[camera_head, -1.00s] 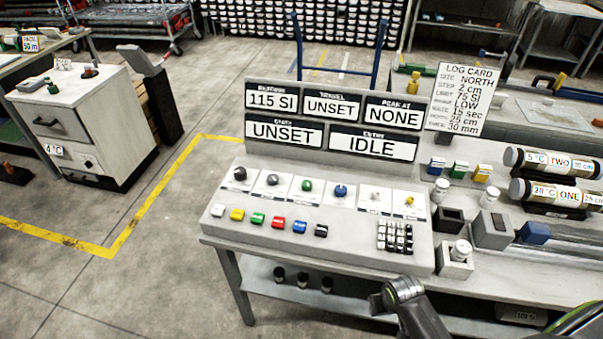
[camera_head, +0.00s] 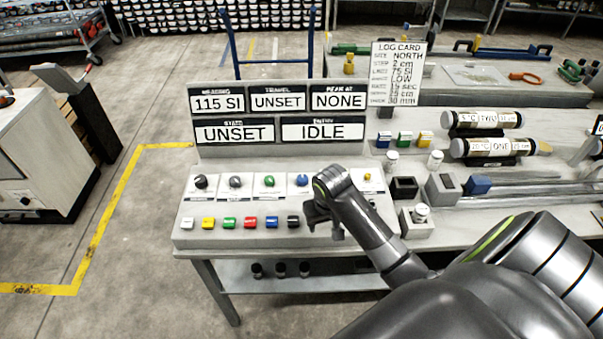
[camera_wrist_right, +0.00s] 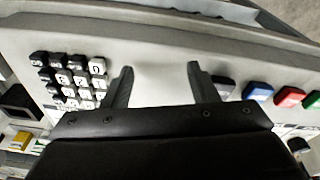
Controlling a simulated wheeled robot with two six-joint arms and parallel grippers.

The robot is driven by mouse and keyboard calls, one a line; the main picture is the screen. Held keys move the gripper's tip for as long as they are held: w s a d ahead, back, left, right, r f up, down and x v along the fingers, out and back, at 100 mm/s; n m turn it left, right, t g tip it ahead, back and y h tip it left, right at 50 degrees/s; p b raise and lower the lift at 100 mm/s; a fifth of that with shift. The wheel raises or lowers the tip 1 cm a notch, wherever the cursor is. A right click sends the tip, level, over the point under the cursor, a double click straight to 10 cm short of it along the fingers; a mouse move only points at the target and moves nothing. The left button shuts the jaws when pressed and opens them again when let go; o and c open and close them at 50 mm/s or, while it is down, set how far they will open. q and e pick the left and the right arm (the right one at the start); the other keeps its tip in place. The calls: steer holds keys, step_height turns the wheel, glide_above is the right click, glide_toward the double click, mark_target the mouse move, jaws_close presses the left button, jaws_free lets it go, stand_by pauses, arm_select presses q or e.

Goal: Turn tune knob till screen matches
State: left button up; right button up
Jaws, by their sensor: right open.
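The control panel (camera_head: 180,236) carries a row of knobs: black (camera_head: 200,182), grey (camera_head: 235,182), green (camera_head: 269,181), blue (camera_head: 302,180) and yellow (camera_head: 367,177). Their labels are too small to read, so I cannot tell which is the tune knob. The screens above read 115 SI (camera_head: 217,104), UNSET (camera_head: 277,102), NONE (camera_head: 338,101), UNSET (camera_head: 233,134) and IDLE (camera_head: 322,131). My right gripper (camera_head: 325,226) is open and empty over the panel's front part, hiding part of the knob row. In the right wrist view its fingers (camera_wrist_right: 159,78) stand apart between keypad and buttons.
Several coloured push buttons (camera_head: 229,223) line the panel's front. The keypad (camera_wrist_right: 73,79) is mostly hidden behind my arm in the head view. The log card (camera_head: 398,73) stands behind. Labelled core tubes (camera_head: 487,149) and small blocks lie to the right.

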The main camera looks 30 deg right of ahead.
steer(key=w+d+r+m+g, duration=0.1)
steer(key=w+r+m, duration=0.1)
steer(key=w+r, duration=0.3)
steer(key=w+d+r+m, duration=0.1)
steer(key=w+d+r, duration=0.15)
steer(key=w, duration=0.45)
steer(key=m+y, duration=0.1)
steer(key=m, duration=0.2)
glide_toward(303, 177)
steer(key=shift+g, duration=0.3)
steer(key=f, duration=0.8)
steer(key=shift+w+f+p, duration=0.25)
steer(key=shift+f+p, duration=0.05)
steer(key=shift+c, duration=0.3)
steer(key=c, duration=0.9)
